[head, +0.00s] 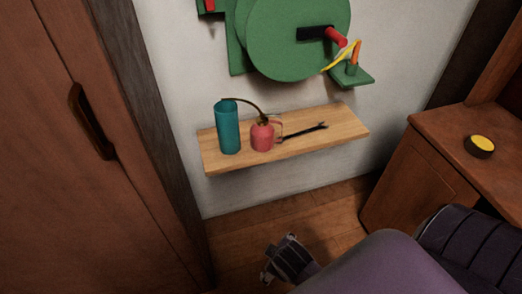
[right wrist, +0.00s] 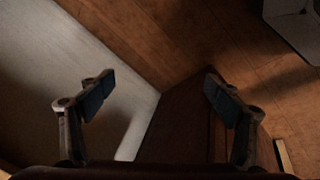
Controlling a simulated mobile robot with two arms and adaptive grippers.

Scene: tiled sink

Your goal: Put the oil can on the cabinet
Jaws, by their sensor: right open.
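The red oil can (head: 262,137) stands upright on a wooden wall shelf (head: 340,135), its thin dark spout curving left over the top of a teal cylinder. A low brown wooden cabinet (head: 405,180) stands at the right, with a bare area on its top. My right gripper (head: 286,259) is below the shelf and apart from the oil can. In the right wrist view, the right gripper (right wrist: 158,92) has its fingers wide apart with nothing between them. The oil can does not show in that view. My left gripper is not in view.
The teal cylinder (head: 228,128) stands left of the oil can, and a black wrench (head: 305,131) lies to its right. A green wall machine (head: 292,40) hangs above. A round yellow-topped tin (head: 480,146) sits on the cabinet. A tall wooden door (head: 75,190) fills the left.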

